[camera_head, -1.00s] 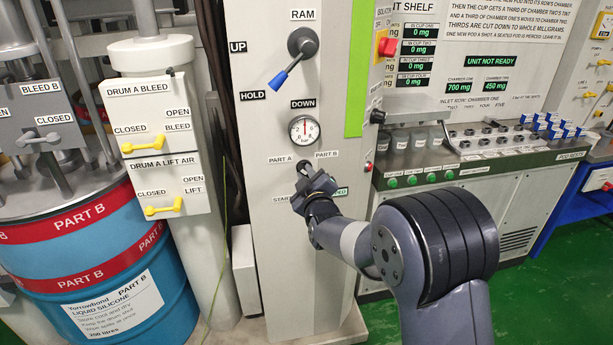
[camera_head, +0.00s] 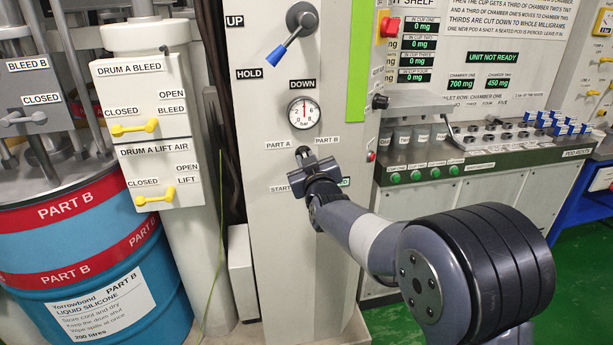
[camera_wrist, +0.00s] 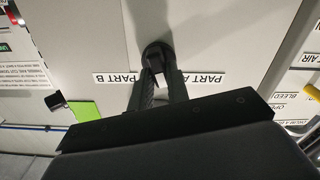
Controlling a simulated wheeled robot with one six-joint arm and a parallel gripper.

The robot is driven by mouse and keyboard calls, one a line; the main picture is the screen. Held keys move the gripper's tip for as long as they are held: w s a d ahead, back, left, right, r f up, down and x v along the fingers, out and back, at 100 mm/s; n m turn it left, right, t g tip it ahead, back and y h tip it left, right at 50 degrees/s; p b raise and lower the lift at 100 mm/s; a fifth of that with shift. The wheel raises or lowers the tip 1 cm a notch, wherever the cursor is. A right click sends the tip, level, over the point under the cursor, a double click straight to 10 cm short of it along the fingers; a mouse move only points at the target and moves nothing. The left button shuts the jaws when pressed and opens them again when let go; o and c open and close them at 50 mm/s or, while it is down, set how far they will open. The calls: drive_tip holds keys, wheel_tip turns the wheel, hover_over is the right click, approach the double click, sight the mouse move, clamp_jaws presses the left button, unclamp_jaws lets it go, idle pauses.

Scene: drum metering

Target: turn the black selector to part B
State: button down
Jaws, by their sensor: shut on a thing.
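The black selector (camera_wrist: 155,54) sits on the grey panel between the PART A (camera_wrist: 208,78) and PART B (camera_wrist: 117,79) labels, which appear upside down in the wrist view. In the head view the selector (camera_head: 301,152) shows just below the labels, mostly covered by my gripper. My gripper (camera_wrist: 157,75) reaches it, with a finger on each side of its handle, shut on it. My gripper also shows in the head view (camera_head: 306,164). The selector's exact pointing direction is hard to tell because the fingers hide much of it.
Above the selector are a pressure gauge (camera_head: 303,112) and the blue-handled RAM lever (camera_head: 291,46). A START label (camera_head: 281,188) is just below, partly beside my gripper. A shelf of cups and buttons (camera_head: 430,168) stands right; a PART B drum (camera_head: 85,250) stands left.

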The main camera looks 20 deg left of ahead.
drive_tip(key=m+b, duration=0.5)
drive_tip(key=m, duration=0.1)
drive_tip(key=m+b, duration=0.5)
drive_tip(key=m, duration=0.1)
drive_tip(key=shift+w+d+f, duration=0.1)
drive_tip(key=shift+w+d, duration=0.05)
drive_tip(key=shift+d, duration=0.05)
drive_tip(key=shift+m, duration=0.3)
drive_tip(key=c, duration=1.4)
unclamp_jaws()
drive_tip(key=shift+o, duration=0.2)
drive_tip(key=b+v, duration=0.1)
drive_tip(key=v, duration=0.9)
drive_tip(key=shift+s+d+b, duration=0.2)
drive_tip(key=shift+s+b, duration=0.15)
drive_tip(key=shift+b, duration=0.05)
drive_tip(key=shift+w+a, duration=0.1)
